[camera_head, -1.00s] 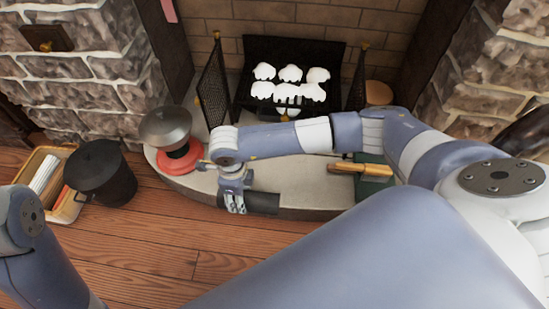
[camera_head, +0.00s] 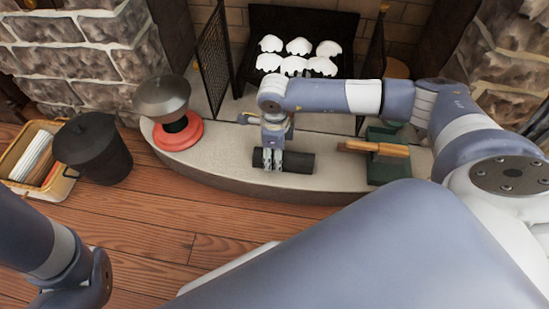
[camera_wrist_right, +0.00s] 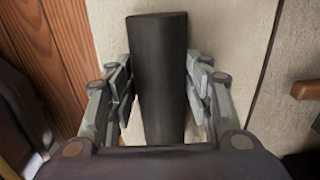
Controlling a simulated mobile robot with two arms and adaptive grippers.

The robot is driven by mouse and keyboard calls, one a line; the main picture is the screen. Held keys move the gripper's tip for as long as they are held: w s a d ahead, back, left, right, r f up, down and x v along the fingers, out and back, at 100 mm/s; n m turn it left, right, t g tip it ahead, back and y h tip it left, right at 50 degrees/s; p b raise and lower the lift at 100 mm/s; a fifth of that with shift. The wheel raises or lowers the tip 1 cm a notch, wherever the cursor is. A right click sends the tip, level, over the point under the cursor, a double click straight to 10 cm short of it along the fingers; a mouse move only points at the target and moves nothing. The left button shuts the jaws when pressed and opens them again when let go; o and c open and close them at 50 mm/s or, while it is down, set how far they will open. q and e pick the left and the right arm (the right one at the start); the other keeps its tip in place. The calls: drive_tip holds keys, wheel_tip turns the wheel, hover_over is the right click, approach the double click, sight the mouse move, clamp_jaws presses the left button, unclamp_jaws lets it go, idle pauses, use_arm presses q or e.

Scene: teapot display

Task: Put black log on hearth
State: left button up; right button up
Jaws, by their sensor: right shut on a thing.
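The black log (camera_head: 298,162) is a dark cylinder over the pale stone hearth (camera_head: 222,172), near its front edge. My right gripper (camera_head: 272,160) reaches down from above and is shut on the log near its left part. In the right wrist view the log (camera_wrist_right: 158,75) stands between the two fingers of my right gripper (camera_wrist_right: 159,95), with the hearth (camera_wrist_right: 228,40) behind it. I cannot tell whether the log touches the hearth surface. My left arm shows at the lower left, but its gripper is out of view.
A red stand (camera_head: 180,133) with a grey bowl (camera_head: 162,96) is left on the hearth. A green block (camera_head: 388,172) with a wooden-handled item (camera_head: 375,148) is at right. A black bucket (camera_head: 93,148) and a basket (camera_head: 62,185) stand on the floor. A mesh screen (camera_head: 214,62) is behind.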

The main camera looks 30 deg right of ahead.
drive_tip(key=shift+f, duration=0.1)
drive_tip(key=o, duration=1.1)
drive_tip(key=shift+o, duration=0.2)
